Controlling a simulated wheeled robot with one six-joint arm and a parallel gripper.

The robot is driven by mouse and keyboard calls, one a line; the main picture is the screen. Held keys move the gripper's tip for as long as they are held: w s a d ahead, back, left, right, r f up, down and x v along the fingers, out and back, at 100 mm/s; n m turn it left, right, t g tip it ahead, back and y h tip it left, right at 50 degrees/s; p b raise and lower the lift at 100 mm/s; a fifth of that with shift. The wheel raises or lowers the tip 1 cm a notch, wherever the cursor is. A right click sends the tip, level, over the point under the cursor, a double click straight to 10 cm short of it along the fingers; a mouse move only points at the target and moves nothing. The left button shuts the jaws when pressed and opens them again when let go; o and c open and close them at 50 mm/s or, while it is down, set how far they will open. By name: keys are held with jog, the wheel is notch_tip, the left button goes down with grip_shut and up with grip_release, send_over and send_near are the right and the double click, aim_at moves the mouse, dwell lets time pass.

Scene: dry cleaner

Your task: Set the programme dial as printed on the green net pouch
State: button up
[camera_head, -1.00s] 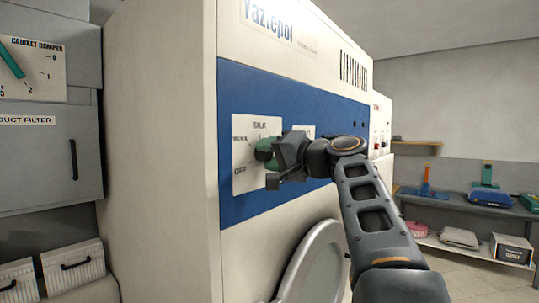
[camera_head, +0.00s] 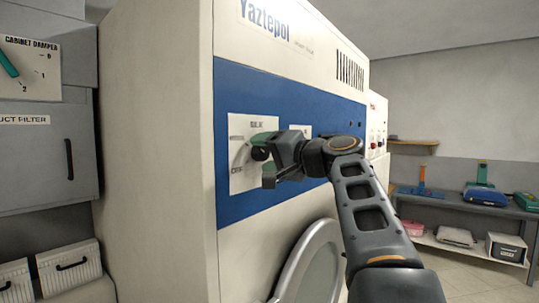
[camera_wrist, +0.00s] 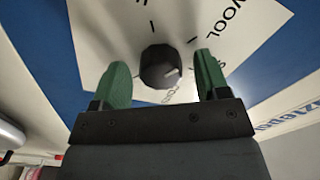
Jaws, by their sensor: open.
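The programme dial is a round dark knob (camera_wrist: 161,66) on a white plate (camera_head: 236,183) on the blue band of a white Yaztepol machine. In the wrist view a pale mark on the knob points toward the lower right. "WOOL" is printed at the upper right of the plate; another word below the knob is hard to read. My gripper (camera_wrist: 161,62) is open, with one green finger on each side of the knob and visible gaps between. In the head view it is in front of the plate and hides part of it. I see no green net pouch.
The machine's round door (camera_head: 309,262) is below the plate. A grey cabinet (camera_head: 45,150) with a cabinet damper dial (camera_head: 28,66) stands at the left. At the right is a workbench (camera_head: 470,204) with several items. Open floor shows before the bench.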

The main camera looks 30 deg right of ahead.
jog(key=b+v, duration=0.3)
jog(key=v, duration=1)
jog(key=shift+s, duration=0.4)
jog(key=shift+d, duration=0.15)
jog(key=w+d+f+m+g+h, duration=0.3)
jog(key=d+f+m+h, duration=0.3)
jog(key=f, duration=0.7)
jog(key=a+f+n+g+h, duration=0.1)
jog(key=a+f+n+g, duration=0.15)
jog(key=f, duration=0.75)
jog(key=a+f+n+g, duration=0.1)
jog(key=a+f+g, duration=0.15)
jog(key=f, duration=0.65)
jog(key=s+a+f+n+g, duration=0.2)
jog(key=s+a+f+n, duration=0.1)
jog(key=a+f+n, duration=0.2)
jog(key=s+a+f+n+g, duration=0.2)
jog(key=s+a+f+n, duration=0.1)
jog(key=a+f, duration=0.6)
jog(key=shift+s+a+f+n+h, duration=0.35)
jog(key=shift+a+n, duration=0.5)
jog(key=shift+a, duration=0.15)
